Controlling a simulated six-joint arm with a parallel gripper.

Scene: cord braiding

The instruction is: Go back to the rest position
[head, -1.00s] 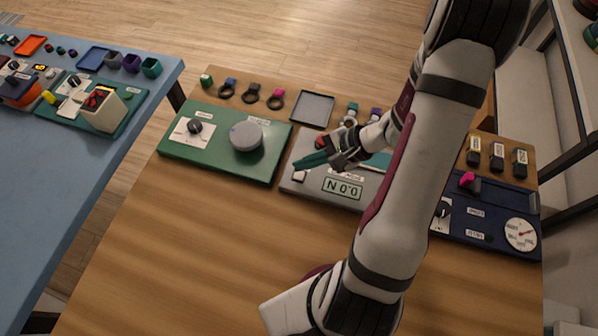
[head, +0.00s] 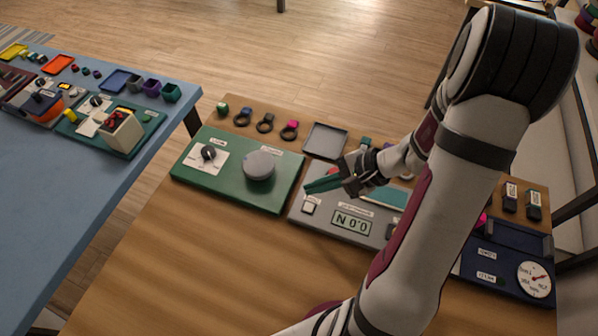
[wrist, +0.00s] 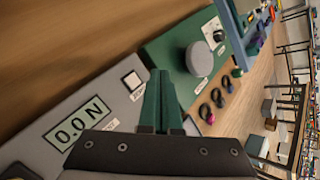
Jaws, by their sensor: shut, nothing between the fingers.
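My gripper (head: 308,187) has green fingers, shut with nothing between them. In the head view it is above the left part of the grey panel, pointing left toward the green panel. In the wrist view the closed fingers (wrist: 160,95) point up the picture, over the border between the two panels. The grey panel (head: 325,230) carries a display (head: 352,221) reading 0.0 N and a white square button (head: 310,204). My arm hides part of the grey panel and part of the dark blue panel.
The green panel (head: 225,188) bears a dial and a round grey disc (head: 259,164). Dark rings and a grey tray (head: 325,141) stand behind. The dark blue panel (head: 480,262) with a gauge (head: 534,279) lies right. The wooden table's front left (head: 190,265) is clear. A blue table (head: 60,170) stands left.

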